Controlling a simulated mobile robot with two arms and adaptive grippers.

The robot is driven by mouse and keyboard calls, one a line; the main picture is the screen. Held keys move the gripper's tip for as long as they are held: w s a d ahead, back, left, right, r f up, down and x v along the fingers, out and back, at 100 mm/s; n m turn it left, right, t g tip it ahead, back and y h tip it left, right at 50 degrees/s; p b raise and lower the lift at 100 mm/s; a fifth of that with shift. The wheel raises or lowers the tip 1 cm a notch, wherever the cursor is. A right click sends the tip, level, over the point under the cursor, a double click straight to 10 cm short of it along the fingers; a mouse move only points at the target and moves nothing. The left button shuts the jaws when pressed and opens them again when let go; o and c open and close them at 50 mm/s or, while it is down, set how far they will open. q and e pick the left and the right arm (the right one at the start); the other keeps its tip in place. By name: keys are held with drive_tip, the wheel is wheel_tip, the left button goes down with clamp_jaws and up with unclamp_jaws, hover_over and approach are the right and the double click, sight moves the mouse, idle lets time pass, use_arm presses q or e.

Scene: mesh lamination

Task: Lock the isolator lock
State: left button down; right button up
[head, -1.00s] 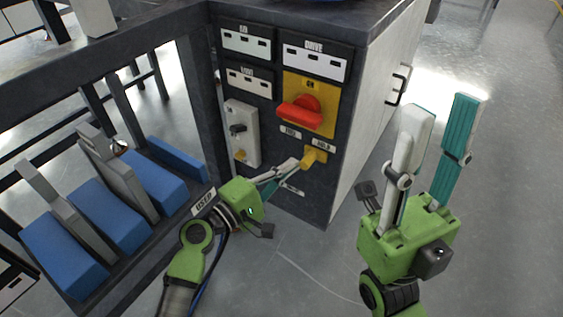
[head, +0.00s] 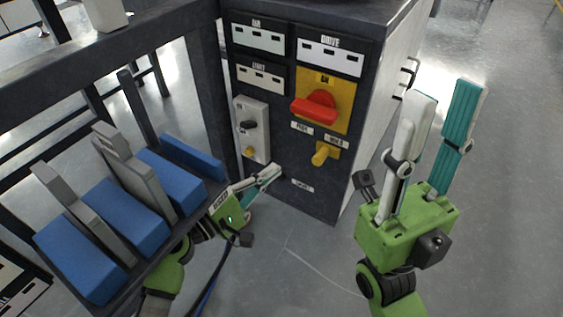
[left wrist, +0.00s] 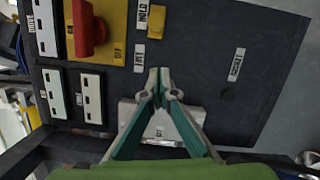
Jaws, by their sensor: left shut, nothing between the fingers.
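A small yellow lever (head: 322,153), likely the isolator lock, sticks out of the dark panel just below two small white labels; the one on the right reads HOLD. It also shows in the left wrist view (left wrist: 157,20). Above it, a red rotary handle (head: 316,107) lies roughly level on a yellow plate (head: 342,91). My left gripper (head: 276,171) is below and left of the lever, apart from it. In the left wrist view its fingertips (left wrist: 159,80) meet, with nothing between. My right gripper (head: 443,97) is open and empty, right of the cabinet, fingers pointing up.
A grey switch box (head: 253,128) with a black knob and a small yellow piece is left of the lever. Blue blocks with grey uprights (head: 125,215) stand on a dark rack at left. White labelled strips are above. Clear floor (head: 510,180) lies right.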

use_arm(q)
drive_tip(key=shift+v, duration=2.25)
